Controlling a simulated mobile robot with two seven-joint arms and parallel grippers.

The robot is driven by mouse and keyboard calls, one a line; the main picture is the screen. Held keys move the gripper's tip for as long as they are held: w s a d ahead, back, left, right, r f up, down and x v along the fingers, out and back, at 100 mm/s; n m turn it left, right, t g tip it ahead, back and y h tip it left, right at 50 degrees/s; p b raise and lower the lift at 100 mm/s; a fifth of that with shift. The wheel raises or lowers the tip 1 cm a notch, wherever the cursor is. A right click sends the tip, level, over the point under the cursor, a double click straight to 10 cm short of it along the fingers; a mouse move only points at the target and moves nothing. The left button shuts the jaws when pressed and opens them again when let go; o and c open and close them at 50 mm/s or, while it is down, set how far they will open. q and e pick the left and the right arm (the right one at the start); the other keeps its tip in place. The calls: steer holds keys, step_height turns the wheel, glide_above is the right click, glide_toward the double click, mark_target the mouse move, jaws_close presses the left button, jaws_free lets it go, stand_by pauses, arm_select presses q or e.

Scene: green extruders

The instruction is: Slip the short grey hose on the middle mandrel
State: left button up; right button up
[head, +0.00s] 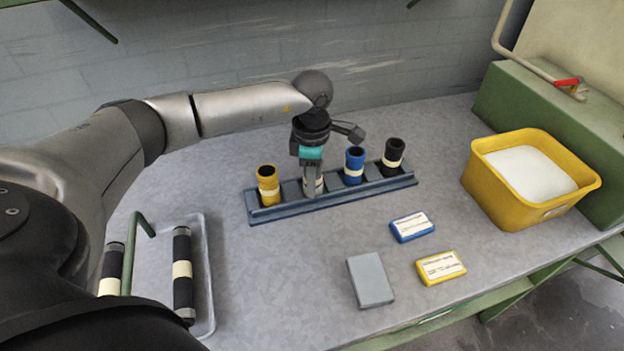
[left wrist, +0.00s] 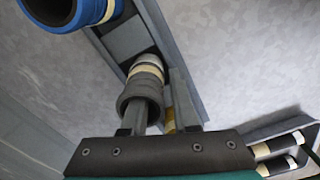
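The short grey hose (left wrist: 144,88) stands in the blue-grey rack (head: 350,191), with a cream band low on it. In the head view it is mostly hidden behind my left gripper (head: 313,187), and only its banded part shows. In the left wrist view my left gripper (left wrist: 163,115) points down at the hose with its fingers spread and a gap beside the right finger. I cannot tell whether a finger touches the hose. The middle mandrel cannot be made out in either view. My right gripper is not in view.
The rack also holds a yellow hose (head: 268,185), a blue hose (head: 354,166) and a black hose (head: 392,155). A tray (head: 207,290) with long black hoses lies at left. Several small boxes lie in front. A yellow bin (head: 508,206) stands right.

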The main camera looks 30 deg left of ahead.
arm_select(q)
steer(key=shift+o, duration=0.9)
steer(key=shift+r, duration=0.1)
steer(key=shift+r, duration=0.4)
step_height(320, 180, up, 11)
steer(key=shift+r+p, duration=0.2)
steer(key=shift+p, duration=0.5)
